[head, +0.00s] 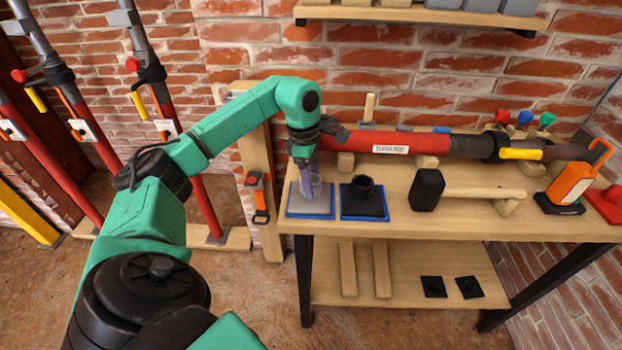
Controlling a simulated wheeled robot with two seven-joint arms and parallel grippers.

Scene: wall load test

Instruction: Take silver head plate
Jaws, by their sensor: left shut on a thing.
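The silver head plate (306,201) lies on a blue mat (291,215) at the left end of the wooden workbench. My left gripper (308,190) points down over it and is shut on the upright silver part of the plate. The plate looks flat on its mat; I cannot tell whether it is lifted at all. A black head plate (364,201) with a short socket sits on a second blue mat just to the right. My right gripper is not in view.
A red prop (420,146) lies along the back of the bench (450,221). A black mallet (428,190), an orange tool (570,185) and a red item stand to the right. Red props lean at the left wall. A shelf (420,13) hangs above.

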